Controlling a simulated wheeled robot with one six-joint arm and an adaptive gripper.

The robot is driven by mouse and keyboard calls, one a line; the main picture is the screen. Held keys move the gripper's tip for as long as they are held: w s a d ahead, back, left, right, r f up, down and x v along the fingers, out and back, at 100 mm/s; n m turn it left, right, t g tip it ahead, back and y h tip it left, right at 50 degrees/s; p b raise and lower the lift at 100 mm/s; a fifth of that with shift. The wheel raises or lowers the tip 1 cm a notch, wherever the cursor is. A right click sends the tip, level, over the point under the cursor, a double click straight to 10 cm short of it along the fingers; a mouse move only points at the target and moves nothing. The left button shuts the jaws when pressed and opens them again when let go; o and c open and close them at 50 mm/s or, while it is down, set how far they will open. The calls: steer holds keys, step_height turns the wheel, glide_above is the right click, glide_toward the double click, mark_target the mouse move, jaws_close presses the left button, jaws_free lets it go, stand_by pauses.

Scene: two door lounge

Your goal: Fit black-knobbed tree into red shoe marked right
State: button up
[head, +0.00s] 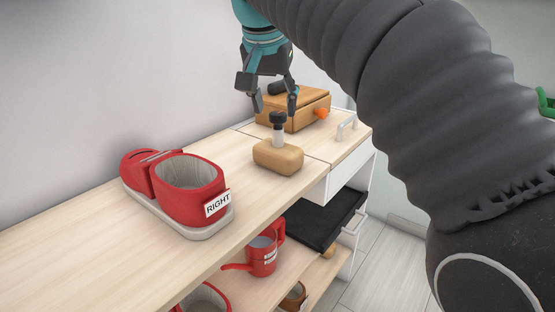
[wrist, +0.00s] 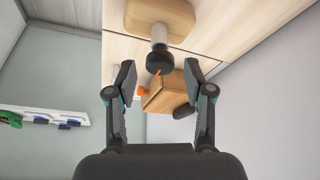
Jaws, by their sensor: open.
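The tree (head: 278,155) is a tan wooden block with a pale stem and a black knob (head: 278,118), standing upright on the wooden top. The red shoe (head: 190,205) with a white "RIGHT" label (head: 218,204) sits to its left on the same top, its opening facing up and empty. My gripper (head: 275,108) is open, fingers pointing down, close above the knob in the head view. In the wrist view the knob (wrist: 159,62) shows ahead of and between the spread fingertips (wrist: 166,82). The fingers do not visibly touch it.
A wooden box (head: 300,108) with an orange knob stands behind the tree near the wall. The top's front left is clear.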

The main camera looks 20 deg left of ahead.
mark_target(278, 128)
steer(key=shift+b+x, duration=0.65)
steer(key=shift+x, duration=3.2)
jaws_close()
